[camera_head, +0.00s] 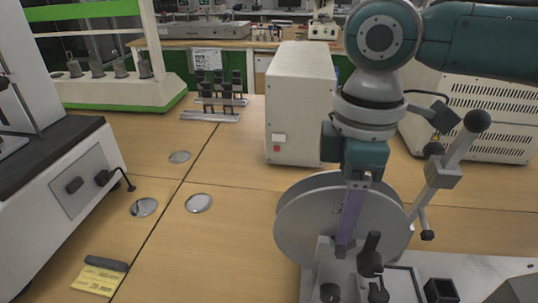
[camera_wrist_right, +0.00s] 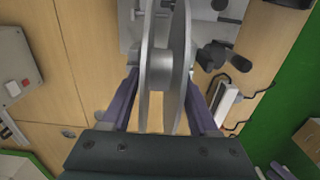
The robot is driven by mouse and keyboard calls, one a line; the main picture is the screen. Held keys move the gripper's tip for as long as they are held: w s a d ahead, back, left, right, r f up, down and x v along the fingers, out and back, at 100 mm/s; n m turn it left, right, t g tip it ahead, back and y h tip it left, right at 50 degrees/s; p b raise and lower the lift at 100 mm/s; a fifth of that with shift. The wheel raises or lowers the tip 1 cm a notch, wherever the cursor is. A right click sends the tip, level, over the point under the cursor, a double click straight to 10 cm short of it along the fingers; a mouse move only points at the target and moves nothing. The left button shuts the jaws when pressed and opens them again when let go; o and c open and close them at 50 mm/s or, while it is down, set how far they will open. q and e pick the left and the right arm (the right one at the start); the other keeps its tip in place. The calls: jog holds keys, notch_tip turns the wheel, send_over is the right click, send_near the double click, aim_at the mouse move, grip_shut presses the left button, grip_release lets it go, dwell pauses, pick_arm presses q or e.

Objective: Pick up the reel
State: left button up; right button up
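The reel (camera_wrist_right: 150,85) is a large grey spool with two round flanges and a thick hub. In the head view the reel (camera_head: 299,228) stands upright on a grey stand (camera_head: 318,280) at lower centre right. My right gripper (camera_wrist_right: 162,80) comes down from above with one purple finger on each outer side of the reel. It is open, with narrow gaps visible beside the flanges; contact at the tips cannot be told. In the head view one finger of my right gripper (camera_head: 348,215) covers part of the near flange. My left gripper is not in view.
Dark knobs (camera_head: 370,262) stick up close to the reel. A white box (camera_head: 301,105) stands behind it, and a vented machine (camera_head: 480,115) is at right. A white machine (camera_head: 75,185) is at left. The table (camera_head: 205,250) left of the reel is mostly clear.

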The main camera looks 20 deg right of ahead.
grip_shut()
dwell(0.7)
jog(key=shift+r, duration=0.15)
jog(key=shift+r, duration=0.25)
notch_tip(320, 180, up, 19)
jog(key=p, duration=0.2)
jog(key=shift+r, duration=0.15)
